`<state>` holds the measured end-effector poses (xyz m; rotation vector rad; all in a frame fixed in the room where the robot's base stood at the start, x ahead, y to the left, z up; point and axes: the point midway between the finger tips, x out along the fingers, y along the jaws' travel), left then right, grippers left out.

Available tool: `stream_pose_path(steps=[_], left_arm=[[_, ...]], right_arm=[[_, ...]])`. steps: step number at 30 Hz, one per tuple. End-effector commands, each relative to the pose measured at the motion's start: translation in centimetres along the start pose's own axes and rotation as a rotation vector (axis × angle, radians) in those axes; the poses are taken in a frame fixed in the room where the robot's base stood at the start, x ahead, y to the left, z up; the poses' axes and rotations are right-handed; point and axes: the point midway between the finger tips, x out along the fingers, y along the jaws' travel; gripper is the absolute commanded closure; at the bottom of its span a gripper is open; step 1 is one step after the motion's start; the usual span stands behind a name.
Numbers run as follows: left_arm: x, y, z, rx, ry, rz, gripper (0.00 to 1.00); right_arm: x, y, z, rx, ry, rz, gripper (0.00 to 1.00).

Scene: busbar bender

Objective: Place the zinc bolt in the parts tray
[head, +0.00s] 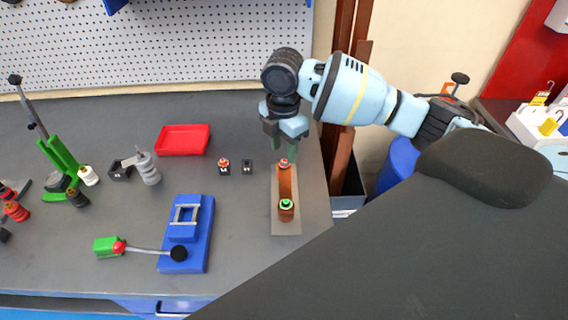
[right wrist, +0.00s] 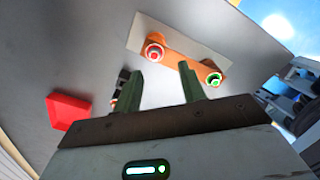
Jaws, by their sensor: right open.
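The red parts tray (head: 183,139) lies on the bench left of my right gripper and looks empty; it also shows in the right wrist view (right wrist: 67,111). A copper bar (head: 285,183) lies on a pale plate (head: 286,227). It has a red-ringed fitting (head: 284,163) at its far end and a green-ringed fitting (head: 286,205) at its near end. I cannot tell which of these is the zinc bolt. My right gripper (head: 291,152) points down above the red-ringed end, open, with nothing between its fingers in the right wrist view (right wrist: 160,72). My left gripper is not in view.
Two small black holders (head: 247,168) stand between tray and plate, the left one red-topped (head: 223,163). A blue bender (head: 186,235) with a long lever stands front left. A green press (head: 60,160) stands far left.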

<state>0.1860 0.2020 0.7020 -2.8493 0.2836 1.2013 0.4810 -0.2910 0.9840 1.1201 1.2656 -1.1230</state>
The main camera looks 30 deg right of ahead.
Motion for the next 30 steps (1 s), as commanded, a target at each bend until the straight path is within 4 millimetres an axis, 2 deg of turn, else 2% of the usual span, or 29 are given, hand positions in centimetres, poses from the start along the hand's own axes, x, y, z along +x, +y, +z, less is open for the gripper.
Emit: stream_pose_path(steps=[4, 13, 23, 30], left_arm=[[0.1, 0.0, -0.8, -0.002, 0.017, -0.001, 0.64], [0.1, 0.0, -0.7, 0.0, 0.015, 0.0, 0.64], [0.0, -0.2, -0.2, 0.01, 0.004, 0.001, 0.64], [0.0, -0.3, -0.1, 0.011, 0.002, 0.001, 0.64]], right_arm=[[0.6, 0.1, 0.1, 0.001, -0.001, 0.0, 0.59], [4.5, 0.5, 0.4, 0.001, -0.002, 0.001, 0.59], [5.2, 0.5, 0.4, 0.0, -0.001, 0.002, 0.59], [5.3, 0.5, 0.3, 0.001, -0.001, 0.002, 0.9]])
